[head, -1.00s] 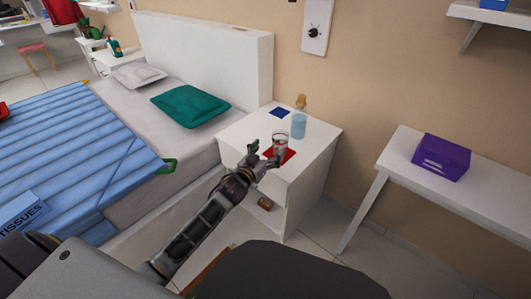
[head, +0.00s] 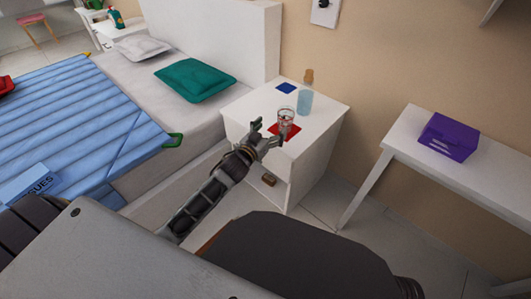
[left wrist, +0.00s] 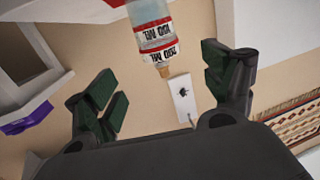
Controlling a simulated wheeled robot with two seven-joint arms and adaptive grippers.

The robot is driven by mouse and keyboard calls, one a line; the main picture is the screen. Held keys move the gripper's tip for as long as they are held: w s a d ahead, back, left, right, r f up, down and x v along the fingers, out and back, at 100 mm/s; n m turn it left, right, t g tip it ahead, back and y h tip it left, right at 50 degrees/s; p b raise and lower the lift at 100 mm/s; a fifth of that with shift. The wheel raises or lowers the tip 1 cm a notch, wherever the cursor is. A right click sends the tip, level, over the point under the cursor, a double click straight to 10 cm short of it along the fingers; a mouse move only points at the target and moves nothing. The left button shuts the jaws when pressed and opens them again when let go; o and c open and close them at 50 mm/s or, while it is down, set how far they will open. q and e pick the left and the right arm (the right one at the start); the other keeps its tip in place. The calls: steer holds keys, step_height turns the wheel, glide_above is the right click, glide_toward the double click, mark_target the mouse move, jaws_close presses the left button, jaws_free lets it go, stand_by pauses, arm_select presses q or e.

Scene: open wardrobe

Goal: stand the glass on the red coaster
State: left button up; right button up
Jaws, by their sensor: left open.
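The clear glass (head: 285,118) stands upright on the red coaster (head: 291,133) on the white bedside cabinet. Its red bands and "150 ML" marks show upside down in the left wrist view, where the glass (left wrist: 150,38) is at the top centre. A bit of the red coaster (left wrist: 103,3) shows at that view's top edge. My left gripper (head: 266,132) is open beside the glass, on its near left side in the head view. In the wrist view its fingers (left wrist: 160,80) are spread wide with nothing gripped. My right gripper is out of view.
A corked pale blue bottle (head: 305,98) stands just behind the glass, near a blue coaster (head: 286,88). The bed (head: 160,145) is left of the cabinet (head: 320,125). A white table (head: 410,125) with a purple box (head: 443,137) stands to the right.

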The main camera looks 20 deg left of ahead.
arm_select(q)
steer(key=s+d+f+g, duration=0.2)
steer(key=s+f+g, duration=0.2)
steer(key=s, duration=0.6)
steer(key=s+d+f+g, duration=0.3)
steer(key=s+f, duration=0.4)
steer(key=s, duration=0.3)
steer(key=s+d+f+g, duration=0.3)
steer(key=s+f+g, duration=0.2)
steer(key=s, duration=0.5)
steer(key=shift+f+m+g, duration=0.4)
steer(key=shift+f, duration=0.3)
steer(key=shift+w, duration=0.1)
